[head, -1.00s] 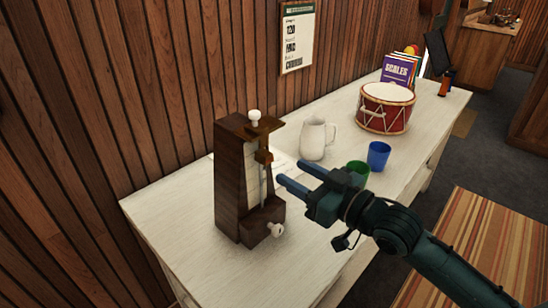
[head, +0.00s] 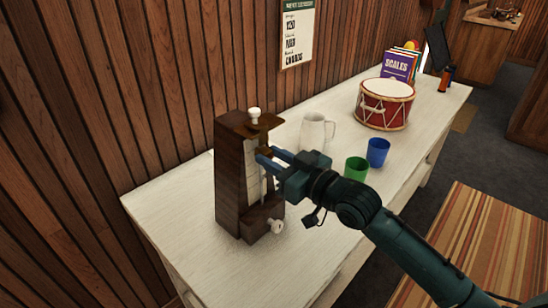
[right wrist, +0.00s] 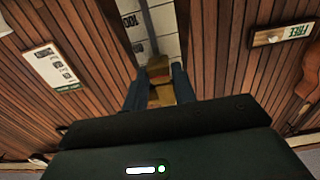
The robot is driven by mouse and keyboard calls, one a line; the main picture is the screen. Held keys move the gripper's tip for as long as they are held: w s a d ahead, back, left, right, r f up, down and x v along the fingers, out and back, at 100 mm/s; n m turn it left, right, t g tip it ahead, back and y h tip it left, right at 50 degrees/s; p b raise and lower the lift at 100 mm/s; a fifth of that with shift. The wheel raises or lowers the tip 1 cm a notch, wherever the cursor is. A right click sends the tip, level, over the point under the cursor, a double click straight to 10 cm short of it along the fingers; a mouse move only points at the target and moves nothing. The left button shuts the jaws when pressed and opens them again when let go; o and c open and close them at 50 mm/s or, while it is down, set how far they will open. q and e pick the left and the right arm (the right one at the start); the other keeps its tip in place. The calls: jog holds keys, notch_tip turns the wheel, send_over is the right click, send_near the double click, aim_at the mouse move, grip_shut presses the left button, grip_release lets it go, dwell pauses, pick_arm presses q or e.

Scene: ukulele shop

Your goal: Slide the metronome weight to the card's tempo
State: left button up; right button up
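The dark wooden metronome (head: 229,185) stands upright on the near part of the white bench, with a pale scale and a rod on its front. Its brass-brown weight (right wrist: 158,68) lies between my right gripper's fingers in the right wrist view, and is largely hidden by them in the head view. My right gripper (head: 267,157) reaches in from the right at the upper front of the metronome. Its blue fingers (right wrist: 155,92) are apart, one on each side of the weight, with narrow gaps visible. The card (head: 297,36) hangs on the wall; its number is blurred, perhaps 120. My left gripper is out of view.
On the bench (head: 175,225) stand a white mug (head: 313,131), a green cup (head: 356,168), a blue cup (head: 378,152) and a red drum (head: 384,106). Books (head: 398,66) stand farther back. The wood-slat wall is close behind the metronome.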

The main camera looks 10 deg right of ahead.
aim_at(262, 186)
grip_shut()
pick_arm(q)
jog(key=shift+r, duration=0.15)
